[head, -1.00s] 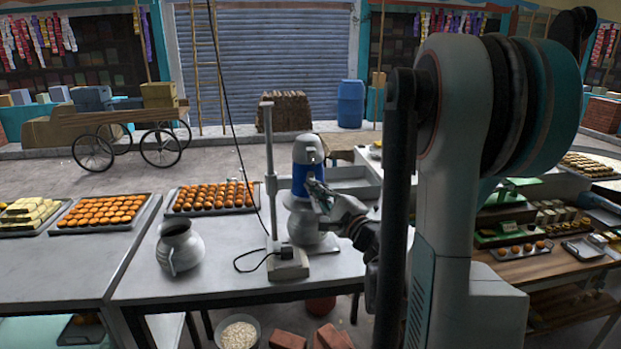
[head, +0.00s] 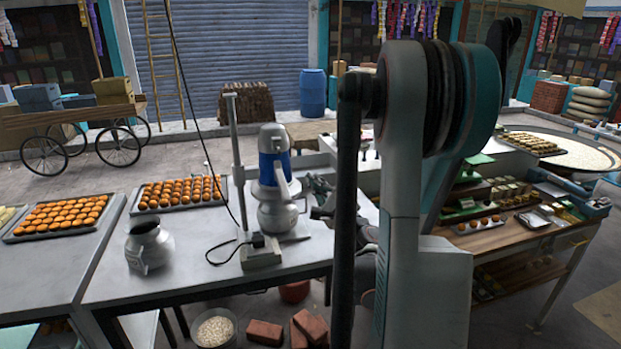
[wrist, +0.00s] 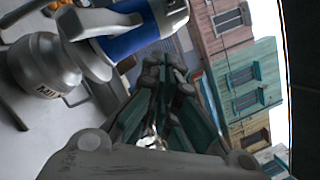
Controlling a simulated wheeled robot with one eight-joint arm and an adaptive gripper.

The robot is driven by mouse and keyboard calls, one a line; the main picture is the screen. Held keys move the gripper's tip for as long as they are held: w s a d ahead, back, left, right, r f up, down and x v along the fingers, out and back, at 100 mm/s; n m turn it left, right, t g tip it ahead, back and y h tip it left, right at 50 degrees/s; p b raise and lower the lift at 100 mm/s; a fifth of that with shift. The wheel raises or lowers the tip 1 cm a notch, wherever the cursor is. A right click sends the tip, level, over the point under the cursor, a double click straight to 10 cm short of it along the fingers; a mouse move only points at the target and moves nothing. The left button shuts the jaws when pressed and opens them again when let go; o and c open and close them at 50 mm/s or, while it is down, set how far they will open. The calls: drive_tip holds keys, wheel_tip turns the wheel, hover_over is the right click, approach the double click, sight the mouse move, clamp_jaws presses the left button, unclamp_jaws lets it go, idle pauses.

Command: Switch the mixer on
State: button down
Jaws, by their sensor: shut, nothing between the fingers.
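In the wrist view the mixer's blue band (wrist: 140,36) and the pot (wrist: 42,75) lie at the upper left. My gripper (head: 318,186) is just right of the mixer and apart from it, partly hidden by my arm in the head view. In the wrist view its fingers (wrist: 170,70) are together and empty. I cannot make out a switch.
A second metal pot (head: 149,246) stands left of the mixer. Trays of orange sweets (head: 180,192) lie behind and to the left. A cable hangs down to the mixer's base. Bricks (head: 264,332) and a bucket (head: 214,328) are on the floor in front.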

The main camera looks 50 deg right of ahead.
sight(279, 150)
drive_tip(key=w+r+p, duration=0.1)
drive_tip(key=w+r, duration=0.2)
drive_tip(key=w, duration=0.6)
drive_tip(key=shift+r+p, duration=0.35)
